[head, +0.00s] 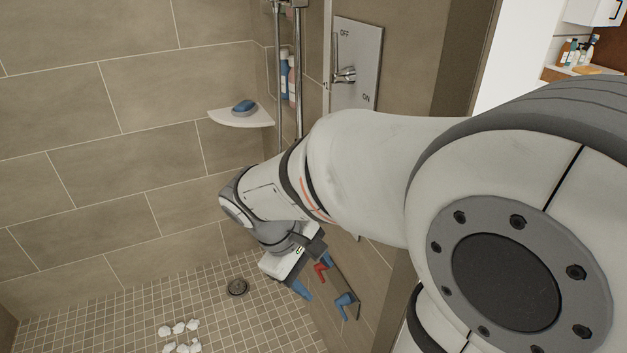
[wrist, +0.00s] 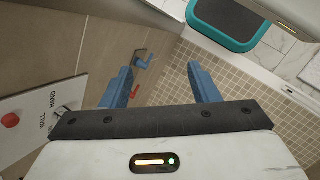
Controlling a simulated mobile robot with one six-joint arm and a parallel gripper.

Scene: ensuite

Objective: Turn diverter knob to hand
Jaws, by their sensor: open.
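In the wrist view a pale wall plate (wrist: 30,105) lettered WALL and HAND lies at the left. A round red part (wrist: 10,120) and a small metal part (wrist: 62,111) show on it; I cannot tell which way the knob is set. The plate is partly cut off by the frame edge and my gripper body, and my arm hides it in the head view. My gripper (wrist: 160,85) is open and empty, with blue fingers spread. The plate is left of the fingers, not between them. In the head view my gripper (head: 314,275) points down near the shower wall.
A blue hook (head: 345,303) and a red hook (head: 320,272) are on the wall close to my gripper. Above is an OFF/ON valve plate (head: 366,65) with a lever. A corner shelf (head: 240,118) holds soap. White pieces (head: 180,328) and a drain (head: 237,287) are on the floor.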

